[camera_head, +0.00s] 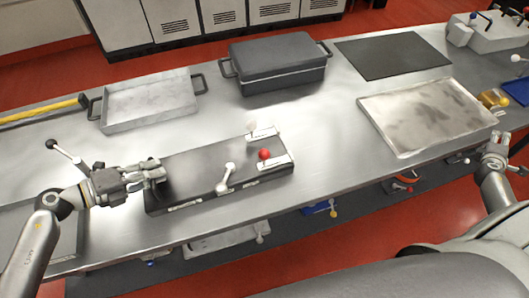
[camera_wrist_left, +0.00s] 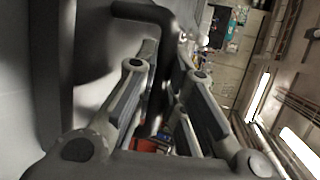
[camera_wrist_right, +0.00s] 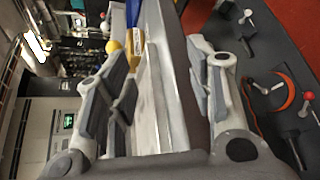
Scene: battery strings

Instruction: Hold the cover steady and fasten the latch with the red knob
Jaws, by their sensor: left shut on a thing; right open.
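The dark, flat cover (camera_head: 195,172) lies on the steel bench, left of centre in the head view. A latch with a red knob (camera_head: 264,154) sits on a pale plate (camera_head: 278,164) at its right end; a second latch with a white knob (camera_head: 251,127) is behind it. I cannot tell whether the red-knob latch is fastened. My left gripper (camera_head: 158,173) is at the cover's left end, shut on it; a dark handle (camera_wrist_left: 150,12) shows by the fingers in the left wrist view. My right gripper (camera_head: 501,139) is open and empty, right of the pale tray, far from the red knob.
A white-ended lever (camera_head: 226,177) stands at the cover's front edge. A grey lidded case (camera_head: 277,65) and a shallow tray (camera_head: 150,103) stand behind. A pale tray (camera_head: 425,115) and black mat (camera_head: 392,57) lie at right. Bare bench (camera_head: 330,150) lies between cover and pale tray.

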